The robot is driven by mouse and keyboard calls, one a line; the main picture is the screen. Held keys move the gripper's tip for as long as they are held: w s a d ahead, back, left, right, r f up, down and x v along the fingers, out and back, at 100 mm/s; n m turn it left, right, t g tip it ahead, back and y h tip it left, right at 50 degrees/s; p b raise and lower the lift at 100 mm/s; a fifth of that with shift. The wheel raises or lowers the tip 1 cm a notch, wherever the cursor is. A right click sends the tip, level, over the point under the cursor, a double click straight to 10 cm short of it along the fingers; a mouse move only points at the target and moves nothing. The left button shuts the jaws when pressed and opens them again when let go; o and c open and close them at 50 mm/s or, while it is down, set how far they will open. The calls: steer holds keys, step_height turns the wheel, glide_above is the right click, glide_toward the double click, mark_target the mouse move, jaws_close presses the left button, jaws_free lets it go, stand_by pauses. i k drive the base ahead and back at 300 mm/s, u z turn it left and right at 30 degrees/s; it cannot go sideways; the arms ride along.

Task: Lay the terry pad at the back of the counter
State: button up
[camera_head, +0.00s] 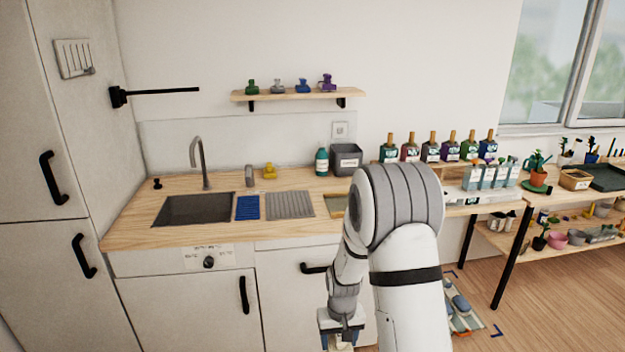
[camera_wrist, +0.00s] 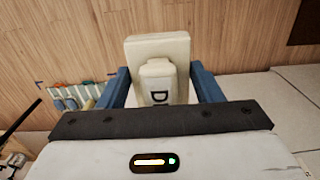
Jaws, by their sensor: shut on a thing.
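My gripper (camera_head: 342,338) hangs low in front of the counter's cabinet doors in the head view. In the wrist view its two blue fingers (camera_wrist: 162,86) are shut on a cream pad (camera_wrist: 158,45), which I take for the terry pad. It has a broad flat slab and a raised grip block with dark letters, partly hidden. Only a little of it shows in the head view, below the fingers. The wooden counter (camera_head: 130,232) stands behind the gripper, with its back strip along the wall. My arm hides part of its right end.
On the counter are a sink (camera_head: 195,208), blue mat (camera_head: 248,207), grey ribbed mat (camera_head: 290,204), grey cup (camera_head: 249,175), yellow duck (camera_head: 269,171), teal bottle (camera_head: 322,162) and dark bin (camera_head: 346,159). Bare wood shows behind the ribbed mat. A small shelf (camera_head: 298,95) hangs above.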

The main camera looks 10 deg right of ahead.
mark_target(295, 176)
steer(key=i, duration=0.9)
